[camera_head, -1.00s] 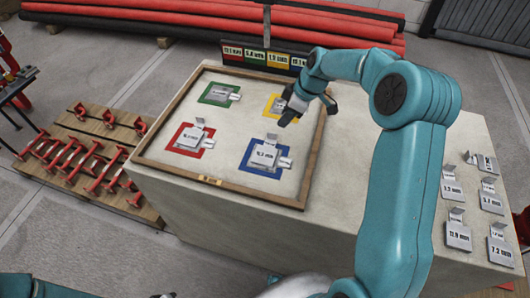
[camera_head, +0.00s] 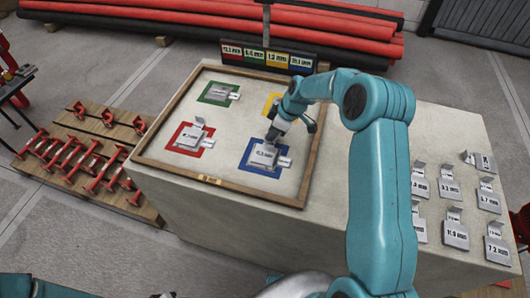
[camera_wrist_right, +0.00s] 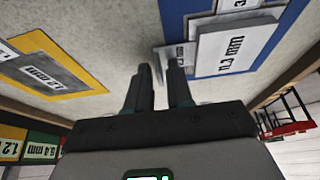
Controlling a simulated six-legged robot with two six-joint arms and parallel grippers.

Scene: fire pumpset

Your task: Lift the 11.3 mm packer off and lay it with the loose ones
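The grey packer (camera_head: 263,155) on the blue square (camera_head: 247,164) has a label that seems to begin with 11 in the wrist view (camera_wrist_right: 232,42); its last digit is unclear. It lies over another plate, with a raised tab at its back edge. My right gripper (camera_head: 273,135) is just behind this tab. In the wrist view its two fingers (camera_wrist_right: 160,85) are apart with nothing between them; the right fingertip overlaps the tab in the picture, contact unclear. The loose packers (camera_head: 455,233) lie on the table's right side. My left gripper is not in view.
A wooden frame (camera_head: 166,104) surrounds green (camera_head: 219,93), red (camera_head: 190,140) and yellow (camera_head: 272,104) squares, each with plates. A labelled sign board (camera_head: 267,56) stands behind it. My right arm crosses the table between the frame and the loose packers.

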